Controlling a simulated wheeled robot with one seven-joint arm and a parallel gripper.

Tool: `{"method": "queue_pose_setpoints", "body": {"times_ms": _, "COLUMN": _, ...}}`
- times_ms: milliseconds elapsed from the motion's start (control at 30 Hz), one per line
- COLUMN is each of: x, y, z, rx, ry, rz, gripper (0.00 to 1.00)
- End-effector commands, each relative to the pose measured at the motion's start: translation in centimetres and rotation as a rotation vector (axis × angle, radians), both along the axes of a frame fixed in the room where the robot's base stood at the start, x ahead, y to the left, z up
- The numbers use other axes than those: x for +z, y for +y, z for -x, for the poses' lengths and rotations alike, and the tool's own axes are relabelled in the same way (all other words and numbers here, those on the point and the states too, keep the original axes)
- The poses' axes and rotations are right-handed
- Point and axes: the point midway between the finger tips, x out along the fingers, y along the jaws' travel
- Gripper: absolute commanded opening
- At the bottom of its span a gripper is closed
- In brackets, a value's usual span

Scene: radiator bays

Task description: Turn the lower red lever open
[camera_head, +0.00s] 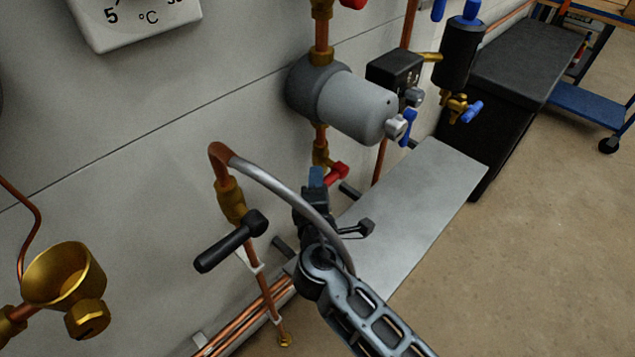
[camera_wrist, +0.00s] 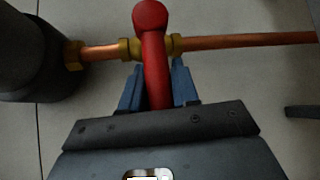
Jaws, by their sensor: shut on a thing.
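The lower red lever (camera_head: 337,173) is on a brass valve on the copper pipe below the grey cylinder, partly hidden by my gripper in the head view. In the wrist view the red lever (camera_wrist: 153,50) runs from its round hub on the brass valve (camera_wrist: 130,48) down between my blue fingers. My gripper (camera_wrist: 158,88) is shut on the lever, one finger on each side. In the head view my gripper (camera_head: 316,178) reaches up to the lever from below. The upper red lever (camera_head: 352,3) is cut off at the top edge.
The grey cylinder (camera_head: 350,105) juts out just above my gripper. A black-handled valve (camera_head: 230,240) and bent pipe stand close left of my arm. A grey shelf (camera_head: 415,200) lies to the right, with a black bench (camera_head: 510,70) beyond. Floor at right is clear.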

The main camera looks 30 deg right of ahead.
Motion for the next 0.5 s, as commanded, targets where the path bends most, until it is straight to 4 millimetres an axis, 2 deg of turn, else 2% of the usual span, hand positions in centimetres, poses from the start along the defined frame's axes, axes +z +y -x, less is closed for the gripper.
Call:
{"method": "queue_pose_setpoints", "body": {"times_ms": 267, "x": -1.2, "y": 0.0, "z": 0.0, "rx": 0.000, "ry": -0.024, "rz": 0.070, "gripper": 0.00}}
{"method": "queue_pose_setpoints", "body": {"times_ms": 500, "x": -2.3, "y": -0.2, "z": 0.0, "rx": 0.000, "ry": -0.065, "rz": 0.198, "gripper": 0.00}}
